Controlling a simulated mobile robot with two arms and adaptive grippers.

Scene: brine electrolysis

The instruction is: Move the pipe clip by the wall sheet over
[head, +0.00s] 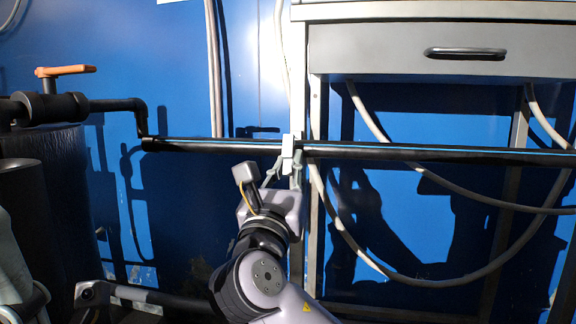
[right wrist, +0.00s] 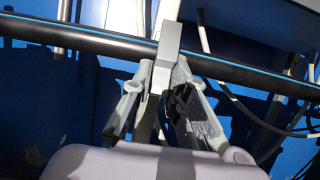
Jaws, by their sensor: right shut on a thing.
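A pale grey pipe clip (head: 287,152) sits on a long black pipe with a blue stripe (head: 400,152). It is near a grey upright post of the bench. My right gripper (head: 283,167) reaches up from below and is shut on the clip's lower part. In the right wrist view, the clip (right wrist: 168,42) stands across the front of the pipe (right wrist: 90,38), with the fingers (right wrist: 162,78) on either side of its lower end. I cannot tell whether the clip is tight around the pipe. My left gripper is not in view. I cannot pick out the wall sheet.
A grey bench with a drawer (head: 463,52) stands at the right, above the pipe. Pale hoses (head: 375,260) loop below it. A valve with an orange handle (head: 65,70) is at the left. The blue wall (head: 175,215) lies behind the pipe.

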